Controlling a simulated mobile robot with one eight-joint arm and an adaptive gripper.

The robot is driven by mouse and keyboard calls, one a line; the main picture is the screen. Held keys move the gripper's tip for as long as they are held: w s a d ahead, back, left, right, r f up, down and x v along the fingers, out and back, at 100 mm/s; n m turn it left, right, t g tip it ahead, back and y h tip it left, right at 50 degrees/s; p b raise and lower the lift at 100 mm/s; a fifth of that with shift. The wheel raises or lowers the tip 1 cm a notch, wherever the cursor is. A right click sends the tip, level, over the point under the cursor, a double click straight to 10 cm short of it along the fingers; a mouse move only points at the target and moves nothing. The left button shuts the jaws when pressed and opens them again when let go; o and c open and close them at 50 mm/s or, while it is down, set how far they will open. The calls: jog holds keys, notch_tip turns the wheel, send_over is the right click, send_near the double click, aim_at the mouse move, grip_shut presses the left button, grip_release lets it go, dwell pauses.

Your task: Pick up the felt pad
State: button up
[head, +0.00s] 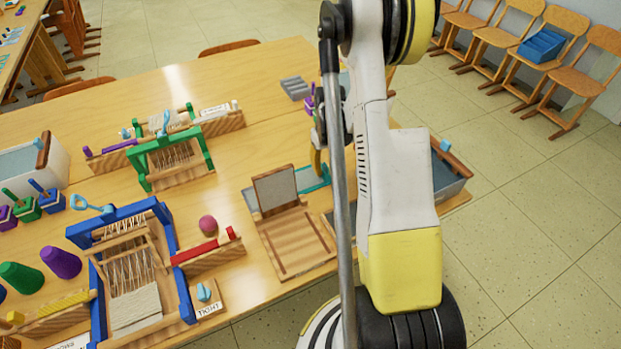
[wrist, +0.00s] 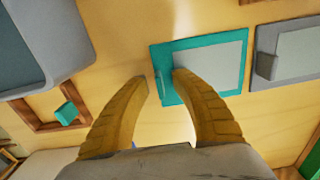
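My gripper (wrist: 160,80) is open, its two yellow fingers apart and pointing down over the table. In the head view one yellow finger (head: 316,160) shows beside my arm. In the wrist view a teal-edged board with a pale grey face (wrist: 212,62) lies just beyond the fingertips. A small upright teal piece at its left edge (wrist: 164,88) shows between the tips; contact cannot be told. Right of it is a grey plate (wrist: 303,72) with a darker grey block (wrist: 267,66). I cannot tell which of these, if any, is the felt pad.
A grey tray (wrist: 28,50) stands left of the fingers, by a wooden frame with a teal block (wrist: 67,113). In the head view a hinged wooden board (head: 295,245), a blue loom (head: 178,270) and a green loom (head: 145,165) share the table. Chairs line the right wall.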

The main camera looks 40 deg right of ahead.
grip_shut()
jog(key=shift+r+p, duration=0.35)
jog(key=shift+r, duration=0.25)
jog(key=r, duration=0.1)
jog(key=r+p, duration=0.1)
jog(key=s+r+p, duration=0.1)
jog(key=r, duration=0.1)
jog(key=shift+d, duration=0.25)
jog(key=s+d+r+p, duration=0.3)
jog(key=s+d+r, duration=0.1)
jog(key=s, duration=0.5)
jog(key=shift+s+d+r, duration=0.15)
jog(key=shift+s+r, duration=0.15)
jog(key=shift+r, duration=0.6)
